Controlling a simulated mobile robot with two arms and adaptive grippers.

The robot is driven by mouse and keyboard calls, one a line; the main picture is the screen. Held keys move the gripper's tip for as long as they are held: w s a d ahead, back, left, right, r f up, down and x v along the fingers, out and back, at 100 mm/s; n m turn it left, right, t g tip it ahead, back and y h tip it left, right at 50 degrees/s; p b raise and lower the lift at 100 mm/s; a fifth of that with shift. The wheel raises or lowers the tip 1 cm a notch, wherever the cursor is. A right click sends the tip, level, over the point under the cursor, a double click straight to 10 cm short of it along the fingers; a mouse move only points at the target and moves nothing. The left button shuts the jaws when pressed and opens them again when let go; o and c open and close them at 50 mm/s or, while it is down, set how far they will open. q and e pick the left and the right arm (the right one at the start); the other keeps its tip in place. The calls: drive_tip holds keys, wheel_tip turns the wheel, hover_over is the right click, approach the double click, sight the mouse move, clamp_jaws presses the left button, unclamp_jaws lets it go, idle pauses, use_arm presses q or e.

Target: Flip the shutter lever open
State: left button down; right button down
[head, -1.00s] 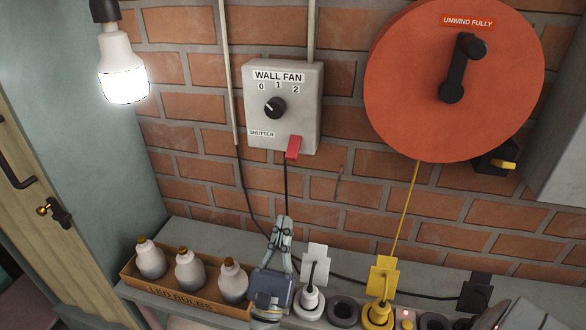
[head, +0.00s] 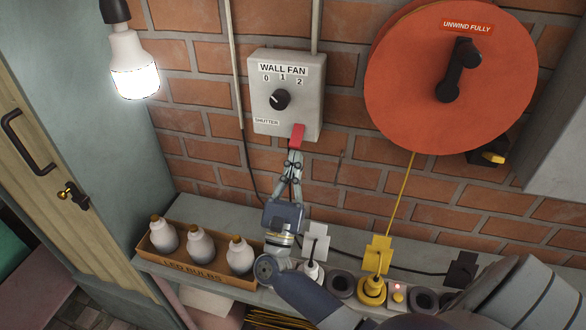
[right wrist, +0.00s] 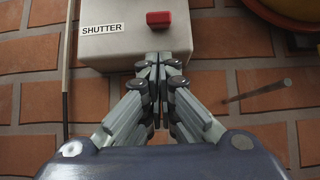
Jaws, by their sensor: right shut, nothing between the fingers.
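The red shutter lever (head: 297,136) hangs at the lower right edge of the grey wall fan box (head: 259,105), pointing down. In the right wrist view the lever (right wrist: 158,19) shows end-on, on the box face to the right of the "SHUTTER" label (right wrist: 101,28). My right gripper (head: 295,153) is shut and empty, its fingertips just below the lever in the head view. In the right wrist view its fingertips (right wrist: 157,62) are at the box's lower edge, below the lever. Whether they touch the lever cannot be told. My left gripper is not in view.
A shelf (head: 205,207) below holds a box of LED bulbs (head: 180,261), a white plug (head: 314,243) and a yellow plug (head: 377,256). A large orange reel (head: 411,80) hangs to the right. A lit bulb (head: 134,68) hangs at the upper left.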

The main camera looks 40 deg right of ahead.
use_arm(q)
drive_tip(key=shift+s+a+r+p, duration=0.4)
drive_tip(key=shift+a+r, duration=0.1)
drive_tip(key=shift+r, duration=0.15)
use_arm(e)
drive_tip(key=shift+s+a+r, duration=0.15)
drive_tip(key=shift+a+r, duration=0.05)
drive_tip(key=shift+r, duration=0.25)
drive_tip(key=shift+s+a+r, duration=0.15)
drive_tip(key=shift+r, duration=0.3)
use_arm(q)
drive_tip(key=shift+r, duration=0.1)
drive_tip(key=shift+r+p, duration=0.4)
drive_tip(key=shift+p, duration=0.1)
use_arm(e)
drive_tip(key=shift+s+a+r+g+y, duration=0.15)
drive_tip(key=shift+a+r+g+y, duration=0.05)
drive_tip(key=shift+g+y, duration=0.1)
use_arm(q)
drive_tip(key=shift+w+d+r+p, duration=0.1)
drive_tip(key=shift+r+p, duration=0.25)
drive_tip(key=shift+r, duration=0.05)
use_arm(e)
drive_tip(key=shift+s+a+r+y, duration=0.1)
drive_tip(key=shift+y, duration=0.3)
